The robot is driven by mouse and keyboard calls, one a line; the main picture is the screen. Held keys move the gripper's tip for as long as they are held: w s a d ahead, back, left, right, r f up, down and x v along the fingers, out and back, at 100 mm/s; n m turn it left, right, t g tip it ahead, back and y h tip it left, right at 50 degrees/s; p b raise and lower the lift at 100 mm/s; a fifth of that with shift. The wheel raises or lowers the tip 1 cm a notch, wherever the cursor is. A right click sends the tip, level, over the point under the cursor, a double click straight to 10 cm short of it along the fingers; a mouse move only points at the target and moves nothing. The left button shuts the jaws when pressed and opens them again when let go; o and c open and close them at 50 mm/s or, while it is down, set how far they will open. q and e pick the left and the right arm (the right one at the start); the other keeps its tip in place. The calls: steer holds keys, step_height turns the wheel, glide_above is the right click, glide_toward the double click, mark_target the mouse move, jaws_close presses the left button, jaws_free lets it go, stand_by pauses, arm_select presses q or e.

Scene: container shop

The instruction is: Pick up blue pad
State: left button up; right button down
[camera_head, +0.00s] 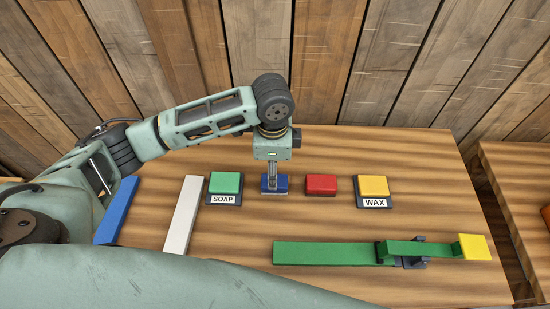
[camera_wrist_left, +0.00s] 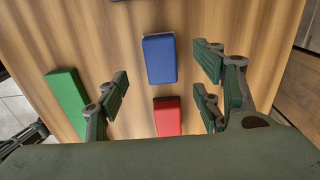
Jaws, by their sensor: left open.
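The blue pad (camera_head: 282,186) lies on the wooden table between the green and red pads. In the left wrist view the blue pad (camera_wrist_left: 159,58) lies flat, in the gap between my finger pairs and toward the top of the picture. My left gripper (camera_head: 274,190) points down over it and hides part of it in the head view. The left gripper (camera_wrist_left: 163,85) is open, its fingers apart on both sides with nothing between them. I cannot tell how far above the pad the fingertips are. My right gripper is not in view.
A red pad (camera_head: 321,185) lies close right. The green pad (camera_head: 226,183) sits by a SOAP label, the yellow pad (camera_head: 373,186) by a WAX label. White (camera_head: 183,215) and blue (camera_head: 117,211) strips lie left. A long green bar (camera_head: 325,253) lies in front; a yellow block (camera_head: 474,247) ends it.

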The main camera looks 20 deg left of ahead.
arm_select(q)
step_height(320, 180, down, 3)
steer(key=shift+s+r+p, duration=0.1)
steer(key=shift+r+p, duration=0.1)
steer(key=shift+p, duration=0.1)
steer(key=shift+d+f+p, duration=0.2)
steer(key=shift+f+p, duration=0.25)
steer(key=shift+f, duration=2.05)
steer(key=shift+c, duration=0.6)
steer(key=c, duration=1.1)
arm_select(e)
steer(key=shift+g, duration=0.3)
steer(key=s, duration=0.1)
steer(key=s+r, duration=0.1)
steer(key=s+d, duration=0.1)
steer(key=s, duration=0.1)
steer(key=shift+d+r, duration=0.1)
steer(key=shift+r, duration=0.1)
arm_select(q)
steer(key=shift+r, duration=0.1)
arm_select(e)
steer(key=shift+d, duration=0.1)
